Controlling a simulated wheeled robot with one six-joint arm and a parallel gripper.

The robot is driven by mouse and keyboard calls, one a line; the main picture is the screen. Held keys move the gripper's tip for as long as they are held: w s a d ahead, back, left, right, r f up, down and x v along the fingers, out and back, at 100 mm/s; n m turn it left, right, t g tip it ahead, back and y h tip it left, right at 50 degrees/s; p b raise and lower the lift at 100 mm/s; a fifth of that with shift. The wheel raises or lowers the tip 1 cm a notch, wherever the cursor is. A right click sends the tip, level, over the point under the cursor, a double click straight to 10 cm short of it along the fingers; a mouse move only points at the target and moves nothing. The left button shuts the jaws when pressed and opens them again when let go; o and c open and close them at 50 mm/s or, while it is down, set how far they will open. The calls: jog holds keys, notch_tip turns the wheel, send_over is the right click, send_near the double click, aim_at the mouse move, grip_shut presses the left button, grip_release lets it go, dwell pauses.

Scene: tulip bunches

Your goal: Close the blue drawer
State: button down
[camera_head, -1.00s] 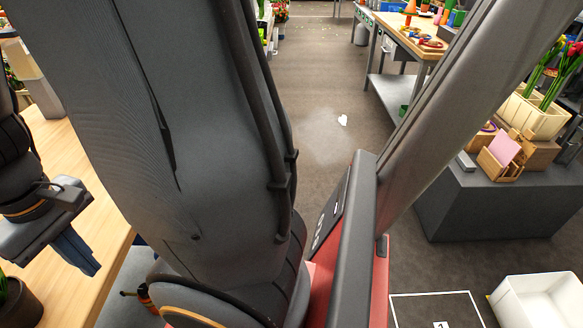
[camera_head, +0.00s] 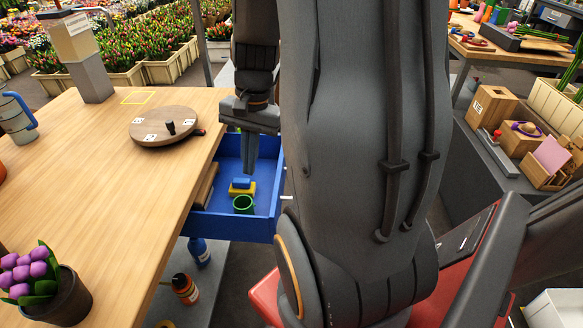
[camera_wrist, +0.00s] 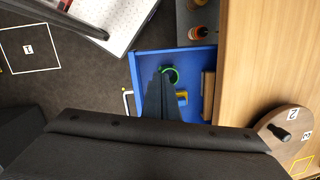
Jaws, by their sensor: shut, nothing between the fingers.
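The blue drawer (camera_head: 232,228) stands open at the right side of the wooden table in the head view. It also shows in the wrist view (camera_wrist: 178,51). Its pale handle (camera_wrist: 127,103) is on the left there, on the drawer's outer wall. Inside are a green ring-like cup (camera_head: 243,204), a blue block (camera_head: 241,183) on a yellow block (camera_head: 247,190), and a wooden piece (camera_head: 206,186). My gripper (camera_head: 249,170) is shut and empty, pointing down over the drawer. Its fingers also show in the wrist view (camera_wrist: 164,78); I cannot tell their exact height.
The wooden table (camera_head: 110,215) carries a round board (camera_head: 160,127), a potted purple tulip plant (camera_head: 50,290) and a mug (camera_head: 17,118). Bottles (camera_head: 186,289) stand on a shelf below the drawer. A white perforated surface (camera_wrist: 125,18) lies near the drawer in the wrist view.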

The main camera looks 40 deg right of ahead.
jog(key=s+d+f+m+t+b, duration=0.1)
jog(key=s+d+f+m+t, duration=0.1)
jog(key=d+m, duration=0.7)
jog(key=s+d+f+m+t, duration=0.15)
jog(key=d+m, duration=0.45)
jog(key=d, duration=0.6)
jog(key=shift+y, duration=0.4)
jog(key=x, duration=0.4)
jog(key=w+a+x, duration=0.1)
jog(key=x, duration=0.2)
jog(key=r+b+x, duration=0.1)
jog(key=x, duration=0.3)
jog(key=shift+w+a+f, duration=0.25)
jog(key=shift+w+a, duration=0.15)
jog(key=shift+a, duration=0.05)
jog(key=shift+w+a+m, duration=0.3)
jog(key=shift+w, duration=0.05)
